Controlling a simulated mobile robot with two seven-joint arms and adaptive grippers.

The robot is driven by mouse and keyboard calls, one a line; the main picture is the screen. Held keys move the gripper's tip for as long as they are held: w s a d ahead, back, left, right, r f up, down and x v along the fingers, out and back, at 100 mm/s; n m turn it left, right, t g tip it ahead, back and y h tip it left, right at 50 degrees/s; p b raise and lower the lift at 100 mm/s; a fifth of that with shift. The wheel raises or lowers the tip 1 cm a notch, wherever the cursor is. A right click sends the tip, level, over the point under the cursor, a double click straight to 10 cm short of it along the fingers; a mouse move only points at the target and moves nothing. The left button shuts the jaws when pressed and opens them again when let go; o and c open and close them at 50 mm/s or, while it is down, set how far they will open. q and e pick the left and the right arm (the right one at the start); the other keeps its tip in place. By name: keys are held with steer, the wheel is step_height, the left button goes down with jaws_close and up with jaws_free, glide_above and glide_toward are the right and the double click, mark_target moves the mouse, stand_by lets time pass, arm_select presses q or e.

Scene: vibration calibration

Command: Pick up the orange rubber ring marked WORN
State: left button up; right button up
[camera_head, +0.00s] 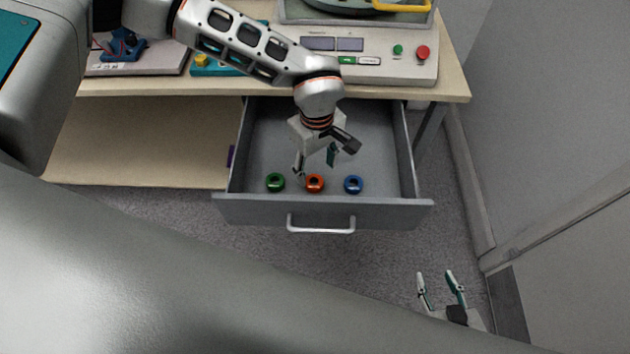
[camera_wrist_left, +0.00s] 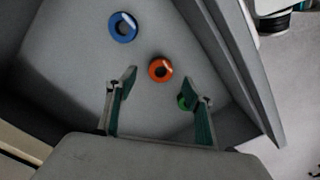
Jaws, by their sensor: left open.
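An orange ring (camera_head: 315,183) lies on the floor of the open drawer (camera_head: 262,142), near its front wall, between a green ring (camera_head: 275,182) and a blue ring (camera_head: 353,184). A pale mark shows on the orange ring (camera_wrist_left: 160,69) in the left wrist view, too small to read. My left gripper (camera_head: 315,166) is open and empty, pointing down into the drawer just above and behind the orange ring. In the left wrist view the orange ring appears beyond the gap between the fingers (camera_wrist_left: 158,88). My right gripper (camera_head: 437,277) is open and empty, outside the drawer.
The drawer's front wall with its handle (camera_head: 321,229) and its side walls surround the rings. The bench (camera_head: 455,86) above carries a machine with a red button (camera_head: 423,52). The blue ring (camera_wrist_left: 123,27) and green ring (camera_wrist_left: 184,102) lie close by. Floor is clear in front.

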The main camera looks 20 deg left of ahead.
mark_target(314, 182)
arm_select(q)
steer(key=f, duration=0.5)
steer(key=shift+a+f+b, duration=0.25)
steer(key=shift+f+b, duration=0.05)
steer(key=shift+b, duration=0.05)
steer(key=shift+r, duration=0.1)
steer(key=c, duration=1.1)
